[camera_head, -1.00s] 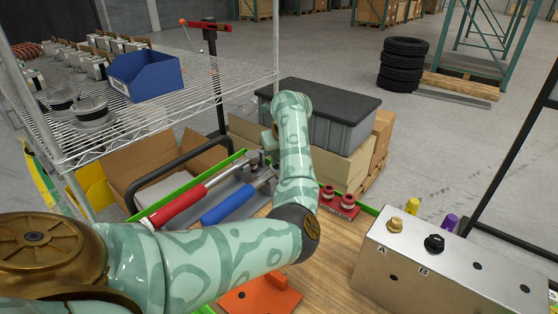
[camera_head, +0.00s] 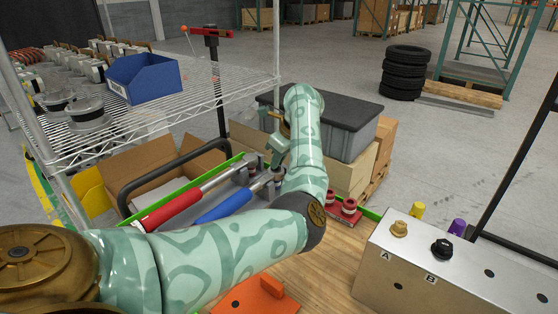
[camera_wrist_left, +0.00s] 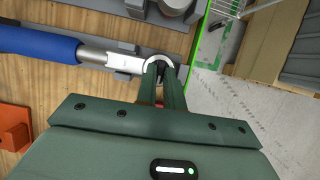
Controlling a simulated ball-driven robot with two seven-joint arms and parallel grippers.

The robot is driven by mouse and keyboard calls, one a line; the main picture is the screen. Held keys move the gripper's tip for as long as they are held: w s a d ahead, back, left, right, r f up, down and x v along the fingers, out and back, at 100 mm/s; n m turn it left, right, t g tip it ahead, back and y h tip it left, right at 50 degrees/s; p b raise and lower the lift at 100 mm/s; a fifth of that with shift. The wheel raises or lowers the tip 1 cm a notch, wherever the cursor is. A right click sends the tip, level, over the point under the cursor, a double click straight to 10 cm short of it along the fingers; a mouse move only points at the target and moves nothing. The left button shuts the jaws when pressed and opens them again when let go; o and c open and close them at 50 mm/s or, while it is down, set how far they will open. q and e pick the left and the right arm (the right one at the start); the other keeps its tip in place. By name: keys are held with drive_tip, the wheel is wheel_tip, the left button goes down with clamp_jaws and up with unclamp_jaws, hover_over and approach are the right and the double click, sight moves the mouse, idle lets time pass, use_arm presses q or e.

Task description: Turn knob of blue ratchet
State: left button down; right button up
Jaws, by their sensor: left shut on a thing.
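The blue ratchet (camera_head: 222,206) lies in its fixture on the wooden bench, with its blue handle toward the lower left in the head view. In the left wrist view its blue handle (camera_wrist_left: 38,43) and silver neck are at the left, with its ring-shaped head at the fingers. My left gripper (camera_wrist_left: 162,77) is shut at that head. The knob is mostly hidden between the fingers. In the head view my left gripper (camera_head: 279,160) comes down on the ratchet's far end. The right gripper is not in view.
The red ratchet (camera_head: 170,213) lies parallel beside the blue one. A metal box (camera_head: 455,268) with knobs stands at the right, and an orange block (camera_head: 262,296) near the front. A wire shelf (camera_head: 140,125) and a cardboard box (camera_head: 165,157) lie beyond the bench.

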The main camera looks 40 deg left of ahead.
use_arm(q)
drive_tip(key=c, duration=1.5)
unclamp_jaws()
